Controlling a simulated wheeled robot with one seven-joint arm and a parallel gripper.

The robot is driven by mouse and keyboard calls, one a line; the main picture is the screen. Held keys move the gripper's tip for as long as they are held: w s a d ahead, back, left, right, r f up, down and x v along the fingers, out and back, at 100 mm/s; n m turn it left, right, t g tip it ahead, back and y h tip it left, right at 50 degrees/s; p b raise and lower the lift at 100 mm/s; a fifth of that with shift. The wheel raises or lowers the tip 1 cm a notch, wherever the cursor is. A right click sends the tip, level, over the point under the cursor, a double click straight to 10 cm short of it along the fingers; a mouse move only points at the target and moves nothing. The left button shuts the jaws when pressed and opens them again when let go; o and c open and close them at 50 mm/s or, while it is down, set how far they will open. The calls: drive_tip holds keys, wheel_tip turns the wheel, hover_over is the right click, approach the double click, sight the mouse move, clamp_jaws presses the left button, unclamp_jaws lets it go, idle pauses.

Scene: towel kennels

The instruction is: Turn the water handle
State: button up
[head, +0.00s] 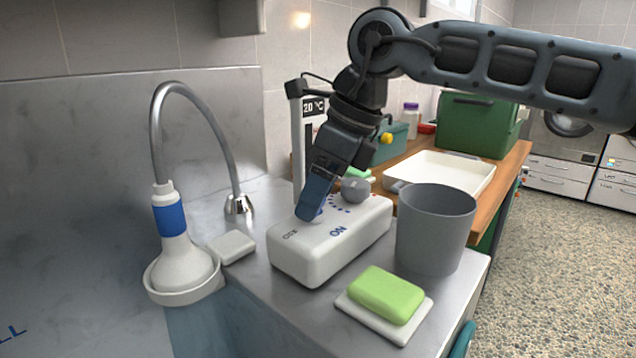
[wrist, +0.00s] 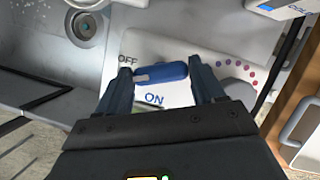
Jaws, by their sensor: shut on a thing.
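The water handle (wrist: 160,73) is a blue bar with a pale stripe at its left end, on a white control box (head: 355,245). In the wrist view it lies nearly crosswise, the striped end between the printed OFF and ON. My gripper (wrist: 159,68) has one finger at each end of the bar and is shut on it. In the head view my gripper (head: 312,212) reaches down to the box top, and its fingers hide most of the handle. A grey round knob (head: 355,189) with a dotted scale stands beside it on the same box.
A grey bin (head: 435,230) stands right of the box. Green soap (head: 386,293) lies on a white dish in front. A shower head (head: 184,262) on a curved pipe stands at left. A white tray (head: 447,172) sits behind on the wooden counter.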

drive_tip(key=n+p, duration=0.1)
drive_tip(key=n, duration=0.1)
drive_tip(key=n+g+p, duration=0.1)
drive_tip(key=n, duration=0.1)
drive_tip(key=shift+w+r+g, duration=0.15)
drive_tip(key=shift+r+g, duration=0.05)
drive_tip(key=shift+g, duration=0.1)
drive_tip(key=shift+f+n+g+p, duration=0.1)
drive_tip(key=shift+n+g+p, duration=0.4)
drive_tip(key=shift+n, duration=0.9)
drive_tip(key=o, duration=1)
drive_tip(key=shift+o, duration=0.2)
drive_tip(key=v, duration=0.7)
drive_tip(key=shift+r, duration=0.35)
drive_tip(key=shift+d, duration=0.1)
